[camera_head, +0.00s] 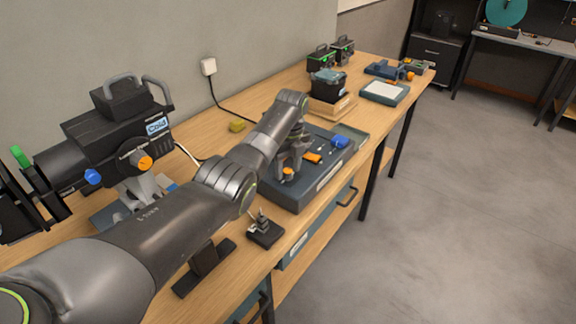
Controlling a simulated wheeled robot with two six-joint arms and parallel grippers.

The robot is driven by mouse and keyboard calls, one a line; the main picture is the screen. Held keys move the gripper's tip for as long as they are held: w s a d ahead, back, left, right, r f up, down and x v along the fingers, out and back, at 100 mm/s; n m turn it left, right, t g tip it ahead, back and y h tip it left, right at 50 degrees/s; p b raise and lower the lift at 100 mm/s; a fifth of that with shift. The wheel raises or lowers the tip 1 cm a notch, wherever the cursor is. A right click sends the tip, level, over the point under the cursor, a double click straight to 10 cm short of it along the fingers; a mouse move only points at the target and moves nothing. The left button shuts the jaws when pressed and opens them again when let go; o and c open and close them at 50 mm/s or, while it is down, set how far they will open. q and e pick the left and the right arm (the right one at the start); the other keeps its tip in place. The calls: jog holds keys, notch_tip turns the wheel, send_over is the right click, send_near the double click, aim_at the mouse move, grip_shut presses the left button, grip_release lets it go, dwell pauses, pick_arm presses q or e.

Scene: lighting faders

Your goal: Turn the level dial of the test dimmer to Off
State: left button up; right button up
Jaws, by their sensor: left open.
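My left arm comes in from the lower left, and my left gripper (287,176) points down over the left part of a dark blue-grey tray (297,201). The gripper appears open, with a small orange round part close to its fingertips; I cannot tell whether they touch. Orange and blue pieces lie to the right of the gripper on the tray. A black box (327,85) with a pale label stands on a wooden block behind the tray. I cannot tell which thing is the test dimmer, and its level dial and markings are not readable. My right gripper is out of view.
A large black lamp (112,135) labelled "Cold", with orange and blue knobs, stands at the left. A small dark stand (265,233) sits near the front edge. Further boxes and a pale-topped tray (384,93) fill the far end.

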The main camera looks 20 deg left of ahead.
pick_arm(q)
jog(key=c, duration=1)
